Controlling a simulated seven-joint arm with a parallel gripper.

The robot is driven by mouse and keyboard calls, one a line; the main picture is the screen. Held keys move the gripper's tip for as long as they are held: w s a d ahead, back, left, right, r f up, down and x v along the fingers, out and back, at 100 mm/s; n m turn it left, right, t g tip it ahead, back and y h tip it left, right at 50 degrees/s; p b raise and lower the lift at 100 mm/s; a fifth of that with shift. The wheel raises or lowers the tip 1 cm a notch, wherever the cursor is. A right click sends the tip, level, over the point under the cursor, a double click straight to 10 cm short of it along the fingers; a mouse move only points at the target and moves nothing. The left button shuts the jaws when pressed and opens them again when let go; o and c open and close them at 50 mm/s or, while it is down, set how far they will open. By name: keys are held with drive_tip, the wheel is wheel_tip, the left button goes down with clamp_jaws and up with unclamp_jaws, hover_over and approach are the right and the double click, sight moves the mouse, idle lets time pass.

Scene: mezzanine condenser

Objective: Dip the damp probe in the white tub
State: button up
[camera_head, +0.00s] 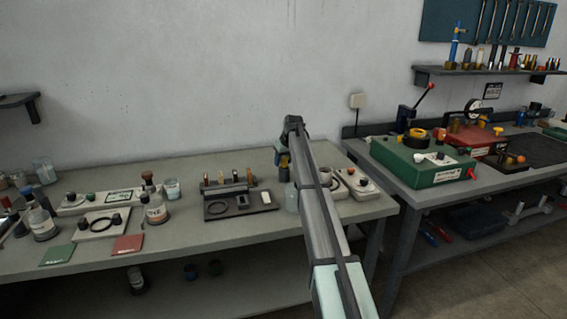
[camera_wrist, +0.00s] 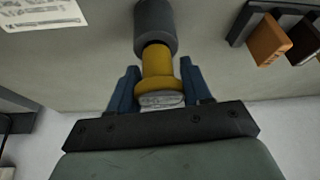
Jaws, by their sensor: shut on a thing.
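My gripper (camera_wrist: 158,68) is shut on a brass-yellow piece with a dark grey cylindrical end, seemingly the damp probe (camera_wrist: 157,62). The blue fingers sit on either side of its yellow collar. In the head view my gripper (camera_head: 283,160) hangs above the grey bench, partly hidden by my arm. A small pale tub (camera_head: 172,188) stands left of the central dark rack. A pale vessel (camera_head: 292,197) shows below my gripper, partly behind my arm. I cannot tell for sure which is the white tub.
A dark rack with several small upright pieces (camera_head: 238,203) stands mid-bench. Left are a stoppered bottle (camera_head: 154,208), a red mat (camera_head: 128,245) and a green mat (camera_head: 58,254). A white-based device (camera_head: 363,186) is right of my arm. The bench front is mostly clear.

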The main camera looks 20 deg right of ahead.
wheel_tip(320, 180, up, 8)
drive_tip(key=shift+f, duration=0.25)
drive_tip(key=shift+s+d+r, duration=0.1)
drive_tip(key=shift+d+r, duration=0.7)
drive_tip(key=shift+r, duration=0.15)
drive_tip(key=s+d+r+m, duration=0.1)
drive_tip(key=s+d+r, duration=0.15)
drive_tip(key=d, duration=0.35)
drive_tip(key=s+d+r+m, duration=0.1)
drive_tip(key=s+d+r, duration=0.1)
drive_tip(key=s+d, duration=0.3)
drive_tip(key=s+n, duration=0.1)
drive_tip(key=s, duration=0.2)
drive_tip(key=s+n, duration=0.1)
drive_tip(key=s, duration=0.1)
drive_tip(key=shift+s+d+r, duration=0.2)
drive_tip(key=shift+s, duration=0.2)
drive_tip(key=shift+f, duration=4.65)
